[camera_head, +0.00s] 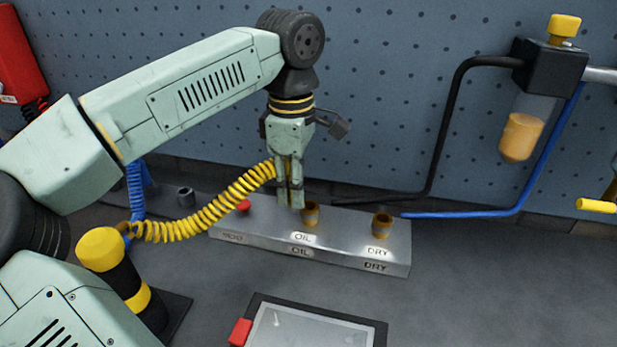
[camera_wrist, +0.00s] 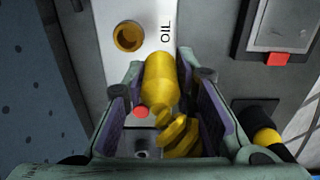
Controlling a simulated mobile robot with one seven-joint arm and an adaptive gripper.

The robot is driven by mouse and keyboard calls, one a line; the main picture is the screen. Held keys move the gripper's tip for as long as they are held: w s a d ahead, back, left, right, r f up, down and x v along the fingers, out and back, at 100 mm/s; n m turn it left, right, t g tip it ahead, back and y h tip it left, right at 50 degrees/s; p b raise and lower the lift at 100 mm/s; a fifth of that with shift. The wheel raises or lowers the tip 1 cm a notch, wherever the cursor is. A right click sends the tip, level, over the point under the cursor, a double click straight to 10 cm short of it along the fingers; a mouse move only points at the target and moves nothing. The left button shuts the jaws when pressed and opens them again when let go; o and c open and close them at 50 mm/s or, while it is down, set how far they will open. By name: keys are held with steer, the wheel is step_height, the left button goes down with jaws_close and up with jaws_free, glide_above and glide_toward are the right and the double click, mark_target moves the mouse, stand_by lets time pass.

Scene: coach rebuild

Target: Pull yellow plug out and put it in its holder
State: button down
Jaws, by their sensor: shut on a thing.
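My gripper (camera_head: 290,200) points down over the left part of the grey metal block (camera_head: 350,252), left of the brass OIL socket (camera_head: 310,212). It is shut on the yellow plug (camera_wrist: 160,80), which lies between both fingers in the wrist view. A yellow coiled hose (camera_head: 205,215) runs from the gripper down to the left. In the wrist view the OIL socket (camera_wrist: 128,37) is beside the plug and looks empty. The plug's tip is hidden, so I cannot tell whether it touches the block. I cannot tell which thing is the holder.
A brass DRY socket (camera_head: 382,224) is at the block's right. A red button (camera_head: 243,206) is on its left. A small dark cup (camera_head: 185,195) stands behind left. A yellow-capped black post (camera_head: 125,275) stands front left. A framed panel (camera_head: 308,328) lies in front. Black and blue pipes are right.

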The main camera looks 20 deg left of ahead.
steer(key=s+a+r, duration=0.1)
steer(key=s+a, duration=0.3)
steer(key=s, duration=0.6)
steer(key=shift+s+a+r+p, duration=0.15)
steer(key=shift+r+p, duration=0.25)
steer(key=shift+r, duration=0.85)
steer(key=shift+s+a+r+p, duration=0.1)
steer(key=shift+s+r+p, duration=0.2)
steer(key=shift+r, duration=0.9)
steer(key=shift+w, duration=0.15)
